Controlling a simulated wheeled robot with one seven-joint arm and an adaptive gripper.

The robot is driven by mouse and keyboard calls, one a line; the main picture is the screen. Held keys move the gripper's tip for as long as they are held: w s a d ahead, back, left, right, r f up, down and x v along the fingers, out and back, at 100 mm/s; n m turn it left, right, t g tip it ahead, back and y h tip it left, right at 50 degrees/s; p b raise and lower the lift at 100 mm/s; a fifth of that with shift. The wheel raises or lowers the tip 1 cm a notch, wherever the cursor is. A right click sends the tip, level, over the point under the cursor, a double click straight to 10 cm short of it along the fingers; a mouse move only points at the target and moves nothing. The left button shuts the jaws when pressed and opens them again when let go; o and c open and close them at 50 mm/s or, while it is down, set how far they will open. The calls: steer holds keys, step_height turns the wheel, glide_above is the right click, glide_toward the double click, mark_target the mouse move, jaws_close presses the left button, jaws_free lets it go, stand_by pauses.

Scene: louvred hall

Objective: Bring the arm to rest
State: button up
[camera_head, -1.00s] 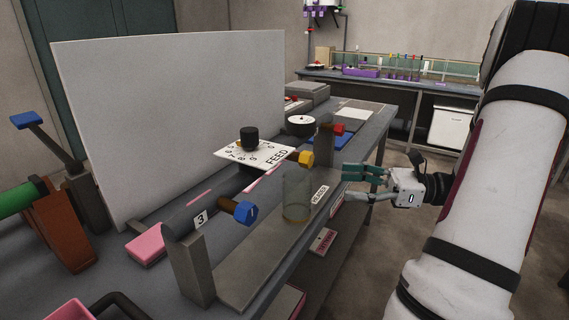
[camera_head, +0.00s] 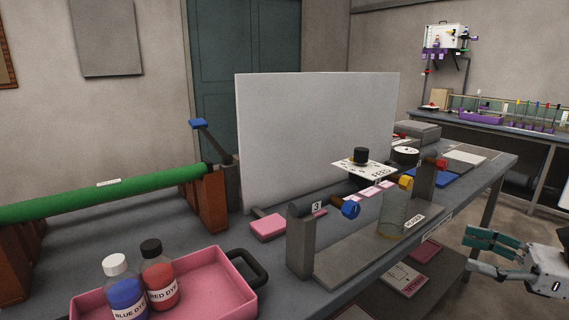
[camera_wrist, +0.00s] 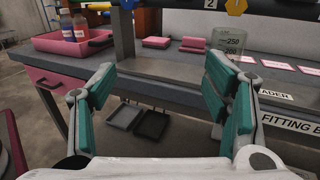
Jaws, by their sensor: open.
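My gripper (camera_head: 482,254) is at the lower right of the head view, in front of the bench's front edge and apart from everything on it. Its green-padded fingers point left toward the bench. In the wrist view my gripper (camera_wrist: 160,105) shows both fingers spread wide, with nothing between them. Past the fingers are the bench front and the lower shelf. Most of my arm is outside the head view.
The bench (camera_head: 375,283) carries a pink tray (camera_head: 215,280) with two dye bottles, a pipe stand with a blue knob (camera_head: 350,209), a clear beaker (camera_head: 394,214) and a white panel (camera_head: 315,140). A green roller (camera_head: 100,193) lies left. Floor right of the bench looks clear.

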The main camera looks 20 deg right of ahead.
steer(key=a+r+n+g, duration=0.3)
steer(key=a+n+g, duration=0.75)
steer(key=a, duration=0.95)
steer(key=s+a+f+n+g+h, duration=0.1)
steer(key=s+a+n+h, duration=0.3)
steer(key=s+n+h, duration=0.4)
steer(key=s+a+n+h, duration=0.4)
steer(key=s+a+n, duration=0.15)
steer(key=n, duration=0.35)
step_height(320, 180, up, 15)
steer(key=d+t+p, duration=0.1)
steer(key=t+p, duration=0.1)
steer(key=p, duration=1.1)
steer(key=shift+s+d+f, duration=0.2)
steer(key=shift+s, duration=0.2)
